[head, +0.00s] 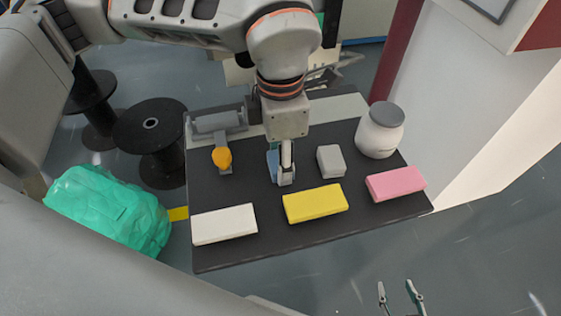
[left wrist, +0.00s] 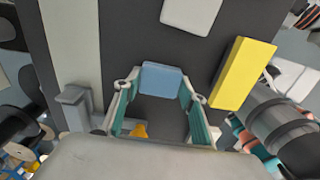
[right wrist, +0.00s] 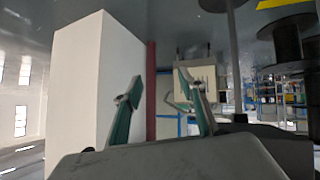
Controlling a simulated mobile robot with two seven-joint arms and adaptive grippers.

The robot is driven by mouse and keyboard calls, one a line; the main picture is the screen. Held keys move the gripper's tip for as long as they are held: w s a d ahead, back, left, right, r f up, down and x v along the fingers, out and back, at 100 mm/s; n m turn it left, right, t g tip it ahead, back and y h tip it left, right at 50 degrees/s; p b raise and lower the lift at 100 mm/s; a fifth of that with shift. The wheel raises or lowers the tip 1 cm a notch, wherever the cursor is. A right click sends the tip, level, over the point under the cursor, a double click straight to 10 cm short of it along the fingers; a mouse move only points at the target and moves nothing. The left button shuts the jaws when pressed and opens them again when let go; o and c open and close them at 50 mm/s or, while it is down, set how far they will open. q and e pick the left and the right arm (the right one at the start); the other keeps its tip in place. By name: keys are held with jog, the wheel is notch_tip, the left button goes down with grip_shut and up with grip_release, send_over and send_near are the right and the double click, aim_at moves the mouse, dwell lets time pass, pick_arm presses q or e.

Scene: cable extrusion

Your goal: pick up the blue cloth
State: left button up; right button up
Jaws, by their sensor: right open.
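The blue cloth (head: 273,163) is a small pale blue block on the dark tabletop. It also shows in the left wrist view (left wrist: 161,78), between the far ends of the fingers. My left gripper (head: 286,178) points down at it, and one finger hides part of it in the head view. In the left wrist view, the fingers (left wrist: 161,95) are spread wide, one on each side of the cloth. I cannot tell whether they touch it. My right gripper (head: 399,288) is open and empty, off the table's front right.
On the table (head: 225,255) are a white block (head: 224,224), a yellow block (head: 315,203), a pink block (head: 396,184), a grey block (head: 331,160) and a lidded jar (head: 380,131). An orange-tipped grey tool (head: 221,158) lies left. A green bag (head: 110,208) sits on the floor.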

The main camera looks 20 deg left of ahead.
pick_arm(q)
jog(key=shift+r, duration=0.1)
pick_arm(e)
jog(key=shift+s+f, duration=0.1)
jog(key=shift+f, duration=0.15)
pick_arm(q)
notch_tip(320, 180, up, 20)
jog(key=p, duration=0.2)
jog(key=shift+p, duration=0.3)
pick_arm(e)
jog(key=shift+s+a+r, duration=0.1)
jog(key=shift+a+r, duration=0.05)
jog(key=shift+r, duration=0.3)
jog(key=shift+s+a+r, duration=0.1)
jog(key=shift+a+r, duration=0.05)
jog(key=shift+r, duration=0.25)
